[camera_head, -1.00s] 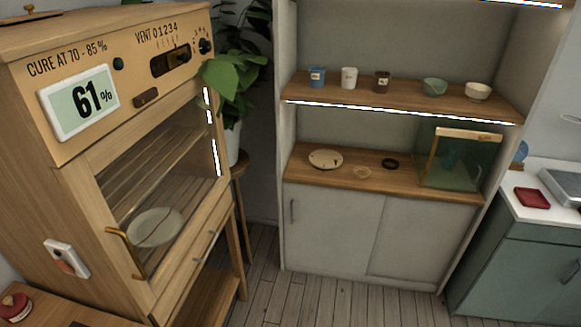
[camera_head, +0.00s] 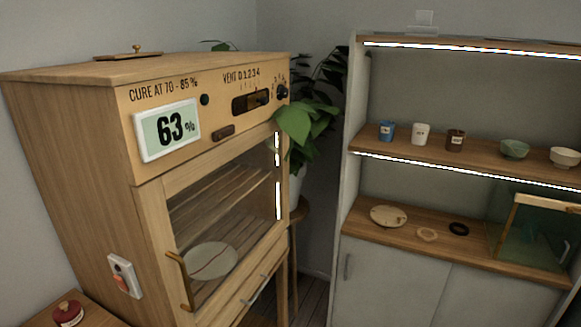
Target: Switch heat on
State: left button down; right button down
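The wooden curing cabinet (camera_head: 75,150) stands at the left with its glass door (camera_head: 215,205) closed. A switch plate (camera_head: 124,276) with a reddish rocker is on the cabinet's side, low and left of the door; I cannot tell its on or off position. The display (camera_head: 167,130) reads 63 %, beside the lettering "CURE AT 70 - 85 %". A vent slider (camera_head: 251,102) marked 0 to 4 and dark knobs are on the front panel. A plate with a thin seam line (camera_head: 209,262) lies inside, behind the glass. Neither of my grippers is in view.
A red-lidded pot (camera_head: 68,313) stands on a wooden surface at the lower left, near the switch plate. A plant (camera_head: 300,125) stands right of the cabinet. A shelf unit (camera_head: 450,225) with cups, bowls and a glass box (camera_head: 540,235) fills the right.

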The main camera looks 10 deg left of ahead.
aim_at(121, 282)
jog(key=u, duration=1.5)
jog(key=z, duration=0.2)
jog(key=k, duration=0.05)
